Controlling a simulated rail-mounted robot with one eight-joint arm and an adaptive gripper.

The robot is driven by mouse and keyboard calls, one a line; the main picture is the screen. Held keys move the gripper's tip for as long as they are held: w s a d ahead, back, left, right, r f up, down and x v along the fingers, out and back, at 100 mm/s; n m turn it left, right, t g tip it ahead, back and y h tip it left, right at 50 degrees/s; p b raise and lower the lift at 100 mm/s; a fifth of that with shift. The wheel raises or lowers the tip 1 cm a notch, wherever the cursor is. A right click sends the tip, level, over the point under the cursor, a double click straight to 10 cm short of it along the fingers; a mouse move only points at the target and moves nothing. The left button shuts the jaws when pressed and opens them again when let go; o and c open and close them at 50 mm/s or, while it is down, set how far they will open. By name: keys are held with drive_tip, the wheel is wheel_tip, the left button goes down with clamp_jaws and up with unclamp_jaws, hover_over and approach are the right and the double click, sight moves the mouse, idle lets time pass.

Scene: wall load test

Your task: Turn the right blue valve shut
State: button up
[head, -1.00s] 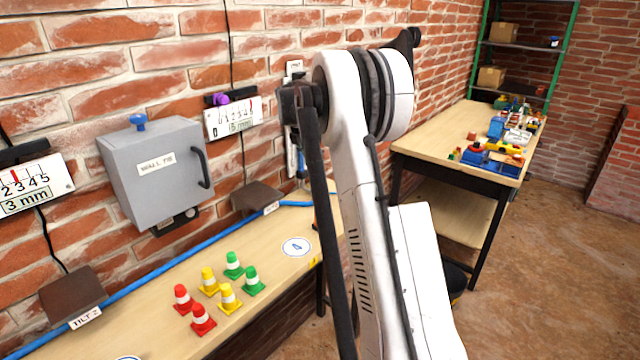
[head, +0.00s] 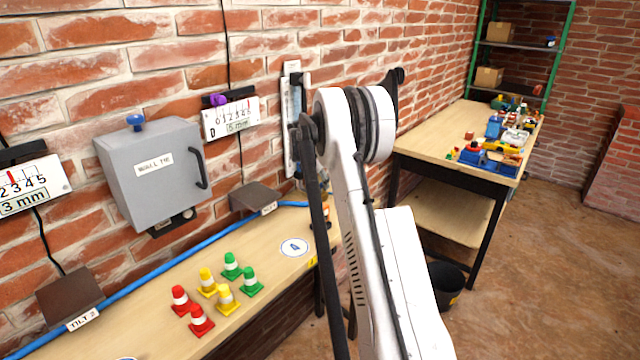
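I cannot make out the right blue valve; my arm covers part of the wall and bench end. A blue knob (head: 136,122) stands on top of the grey wall box (head: 150,180) at the left. A blue pipe (head: 150,270) runs along the back of the bench, and its right end passes behind my arm. My white arm rises through the middle of the view. My gripper does not show clearly; it seems hidden behind the arm's upper joint.
Several small cones (head: 201,320) stand on the wall bench (head: 255,285). A gauge (head: 230,118) with a purple knob and a grey panel (head: 290,110) hang on the wall. A second table (head: 430,140) carries toys at the right. A black bucket (head: 446,285) stands on the open floor.

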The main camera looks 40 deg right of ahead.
clamp_jaws()
drive_tip(key=shift+m, duration=0.3)
drive_tip(key=m+g+b, duration=0.1)
drive_tip(key=m+g, duration=0.1)
drive_tip(key=m, duration=0.2)
drive_tip(key=shift+s+b, duration=0.1)
drive_tip(key=shift+b, duration=0.3)
drive_tip(key=m+g, duration=0.1)
drive_tip(key=m, duration=0.2)
drive_tip(key=m+y, duration=0.1)
drive_tip(key=m, duration=0.1)
drive_tip(key=shift+s+m+g, duration=0.1)
drive_tip(key=shift+m+g, duration=0.3)
drive_tip(key=shift+a, duration=0.1)
